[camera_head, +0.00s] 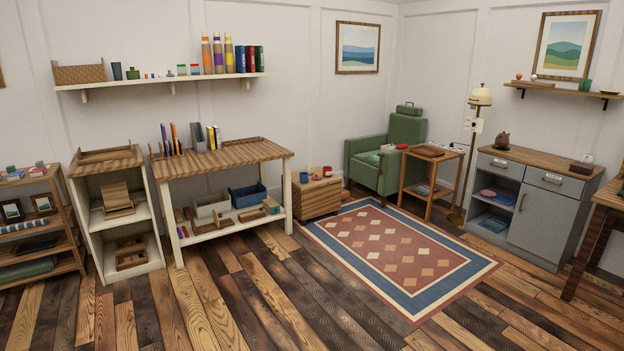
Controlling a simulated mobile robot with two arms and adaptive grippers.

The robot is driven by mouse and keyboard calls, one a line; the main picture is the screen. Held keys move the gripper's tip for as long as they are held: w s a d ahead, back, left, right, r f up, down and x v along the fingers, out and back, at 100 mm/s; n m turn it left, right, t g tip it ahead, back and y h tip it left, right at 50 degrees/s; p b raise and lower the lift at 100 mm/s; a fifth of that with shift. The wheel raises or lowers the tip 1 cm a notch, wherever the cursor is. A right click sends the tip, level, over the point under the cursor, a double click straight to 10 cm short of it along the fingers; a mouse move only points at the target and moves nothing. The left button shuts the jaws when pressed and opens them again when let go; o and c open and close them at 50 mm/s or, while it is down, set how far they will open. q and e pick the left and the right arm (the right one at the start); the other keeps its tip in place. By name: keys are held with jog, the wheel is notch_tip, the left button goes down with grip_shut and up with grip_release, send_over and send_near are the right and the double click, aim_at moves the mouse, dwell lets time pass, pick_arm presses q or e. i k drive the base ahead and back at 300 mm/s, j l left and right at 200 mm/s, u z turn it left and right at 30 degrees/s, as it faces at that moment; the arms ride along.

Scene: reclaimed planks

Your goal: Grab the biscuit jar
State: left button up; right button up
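I cannot pick out the biscuit jar for certain. A small brown rounded pot-like object (502,141) stands on the grey cabinet (540,217) at the right; it is too small to tell whether it is a jar. A small red container (328,171) and other small items stand on the low wooden chest (316,198) in the middle. Neither of my grippers is in view.
A patterned rug (398,247) lies on the plank floor, with free floor in front. A green armchair (388,155), a small side table (431,180) and a floor lamp (480,96) stand behind it. A wooden workbench (222,155) and shelves line the left.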

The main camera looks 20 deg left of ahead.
aim_at(326, 170)
jog(key=i+j+u, duration=0.25)
jog(key=i, duration=0.2)
jog(key=i+u, duration=0.25)
jog(key=i, duration=0.15)
jog(key=i+u, duration=0.15)
jog(key=i, duration=2.95)
